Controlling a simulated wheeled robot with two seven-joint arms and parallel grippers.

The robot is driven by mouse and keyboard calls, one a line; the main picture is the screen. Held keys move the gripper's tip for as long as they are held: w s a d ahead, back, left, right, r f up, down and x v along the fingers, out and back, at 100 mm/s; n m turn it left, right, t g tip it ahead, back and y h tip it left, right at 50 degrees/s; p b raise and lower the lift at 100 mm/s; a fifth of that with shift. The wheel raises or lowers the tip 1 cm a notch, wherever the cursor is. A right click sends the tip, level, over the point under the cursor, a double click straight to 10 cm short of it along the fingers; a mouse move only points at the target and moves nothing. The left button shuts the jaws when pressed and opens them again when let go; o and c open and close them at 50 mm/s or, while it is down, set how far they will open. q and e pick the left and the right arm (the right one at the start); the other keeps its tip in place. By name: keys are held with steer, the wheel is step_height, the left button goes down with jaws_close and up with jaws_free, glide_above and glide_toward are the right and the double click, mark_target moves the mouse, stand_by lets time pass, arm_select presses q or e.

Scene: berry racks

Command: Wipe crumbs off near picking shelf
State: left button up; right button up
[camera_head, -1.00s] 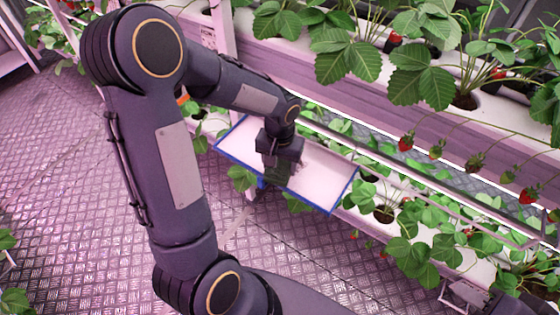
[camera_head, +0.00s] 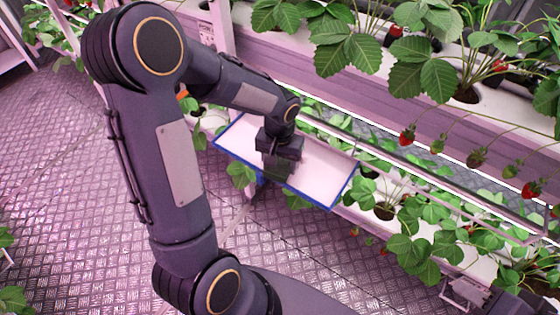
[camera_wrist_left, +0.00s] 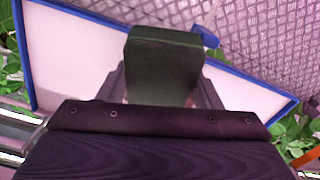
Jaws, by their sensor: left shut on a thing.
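The picking shelf (camera_head: 323,174) is a small pale tray-like board with a blue rim, fixed beside the plant racks. It also shows in the left wrist view (camera_wrist_left: 75,60). My left gripper (camera_head: 279,161) is over the middle of the shelf, pointing down. It is shut on a dark green block (camera_wrist_left: 163,62), perhaps a sponge or brush, which also shows in the head view (camera_head: 277,168). The block is at the shelf surface near its front edge; I cannot tell if it touches. No crumbs can be made out on the visible surface.
Strawberry plants (camera_head: 430,75) with hanging red berries (camera_head: 407,134) fill the upper rack above the shelf. More plants (camera_head: 412,232) grow in the lower rack to the right. The metal tread floor (camera_head: 90,170) is clear in front.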

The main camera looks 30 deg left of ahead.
arm_select(q)
steer(key=shift+s+f+b, duration=0.3)
steer(key=shift+f, duration=0.4)
steer(key=shift+r, duration=0.1)
steer(key=shift+w+r, duration=0.15)
steer(key=shift+w, duration=0.75)
steer(key=shift+w+r+p, duration=0.1)
steer(key=shift+w+p, duration=0.25)
steer(key=shift+w, duration=0.8)
steer(key=shift+w+d+r+p, duration=0.15)
steer(key=shift+w+p, duration=0.2)
steer(key=shift+w, duration=1.4)
steer(key=shift+w+d+r+p, duration=0.15)
steer(key=shift+w+p, duration=0.2)
steer(key=shift+w, duration=1.4)
